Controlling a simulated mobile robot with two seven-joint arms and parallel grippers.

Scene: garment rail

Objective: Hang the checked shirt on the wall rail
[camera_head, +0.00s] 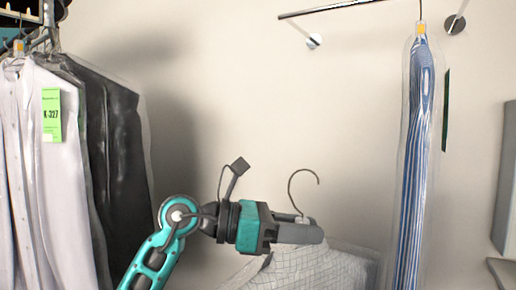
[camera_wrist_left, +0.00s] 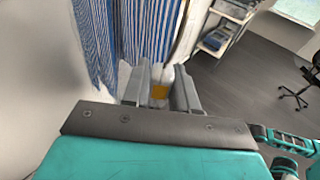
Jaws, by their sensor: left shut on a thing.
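The checked shirt (camera_head: 305,268) is pale with a thin grid and hangs from a hanger with a dark hook (camera_head: 304,180), low in the middle of the head view. Its lower part is cut off by the frame. My left gripper (camera_head: 303,230) is shut at the neck of the hanger, just under the hook. In the left wrist view the fingers (camera_wrist_left: 160,92) close around something pale with an orange-yellow patch. The wall rail (camera_head: 330,8) is a thin bar at the top, above and apart from the hook. My right gripper is not in view.
A blue-striped shirt (camera_head: 415,150) in clear cover hangs at the rail's right end. A white shirt (camera_head: 45,150) with a green tag (camera_head: 51,115) and dark garments (camera_head: 115,150) hang at left. Wall between is bare. A shelf unit (camera_wrist_left: 222,35) and chair (camera_wrist_left: 297,90) stand beyond.

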